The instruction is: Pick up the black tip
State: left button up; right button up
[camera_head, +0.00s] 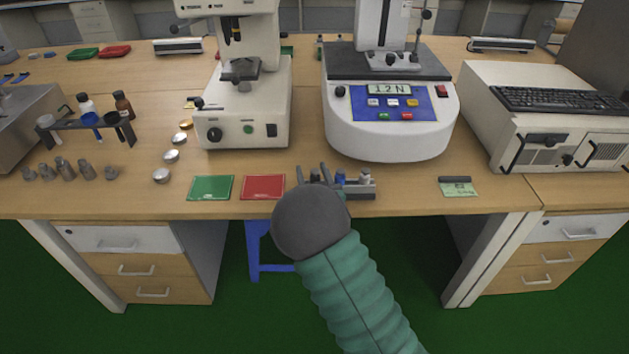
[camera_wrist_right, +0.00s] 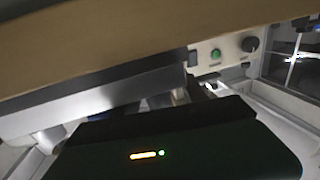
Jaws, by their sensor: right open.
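My right gripper (camera_head: 313,172) is open at the front edge of the table, its two thin fingers pointing away from me. It is at the left end of a small grey holder (camera_head: 360,190) and hides part of it. A blue tip (camera_head: 341,178) and a metallic tip (camera_head: 365,177) show in the holder to the right of the fingers. A small dark piece by the fingers may be the black tip, but I cannot tell it from the gripper. In the right wrist view the dark gripper body (camera_wrist_right: 180,150) fills the bottom, and no tip is clear. My left gripper is out of view.
A green tray (camera_head: 211,188) and a red tray (camera_head: 263,188) lie left of the holder. Bare table (camera_head: 410,185) lies to the right, before a green card (camera_head: 457,188).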

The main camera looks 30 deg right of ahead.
grip_shut()
dwell(0.3)
